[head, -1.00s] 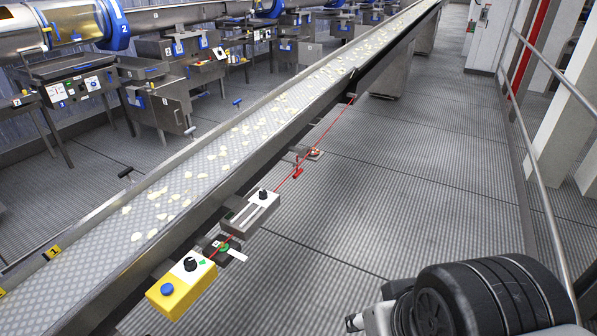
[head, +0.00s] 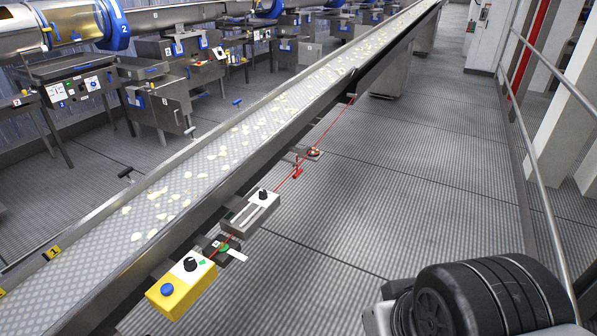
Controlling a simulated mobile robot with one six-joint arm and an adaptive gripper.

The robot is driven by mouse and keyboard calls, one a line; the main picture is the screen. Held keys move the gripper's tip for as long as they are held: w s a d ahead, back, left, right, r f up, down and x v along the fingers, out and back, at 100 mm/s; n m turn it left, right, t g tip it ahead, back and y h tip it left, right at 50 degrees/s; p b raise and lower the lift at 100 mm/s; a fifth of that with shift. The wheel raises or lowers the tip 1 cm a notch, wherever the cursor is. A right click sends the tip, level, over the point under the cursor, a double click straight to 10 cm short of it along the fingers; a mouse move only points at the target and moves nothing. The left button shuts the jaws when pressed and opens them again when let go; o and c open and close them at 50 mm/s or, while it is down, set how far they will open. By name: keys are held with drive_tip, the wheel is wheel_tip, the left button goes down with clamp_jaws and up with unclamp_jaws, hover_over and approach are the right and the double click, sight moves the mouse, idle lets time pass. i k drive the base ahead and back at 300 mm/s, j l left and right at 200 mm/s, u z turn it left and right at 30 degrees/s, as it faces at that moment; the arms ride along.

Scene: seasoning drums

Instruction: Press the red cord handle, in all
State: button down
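The red cord handle (head: 297,173) is a small red T-shaped piece on a thin red cord (head: 325,133). The cord runs along the right side of the conveyor, from a bracket far up the belt down toward the yellow box. The handle hangs just outside the belt frame, small in the head view and with nothing of mine near it. My gripper is not in view; only a black and grey part of my arm shows at the lower right.
The conveyor (head: 215,205) carries pale chips diagonally across the view. On its near side are a yellow box with a blue button (head: 180,292), a white box with a black knob (head: 254,212) and a small round device (head: 314,152). A railing (head: 545,190) stands right. The floor between is clear.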

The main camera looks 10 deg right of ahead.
sight(297, 173)
drive_tip(key=i+u, duration=0.15)
drive_tip(key=i, duration=0.4)
drive_tip(key=i+l+u, duration=0.15)
drive_tip(key=i, duration=0.4)
drive_tip(key=i+l+u, duration=0.1)
drive_tip(key=i, duration=0.5)
drive_tip(key=i+l+u, duration=0.15)
drive_tip(key=i+l, duration=0.15)
drive_tip(key=i, duration=0.2)
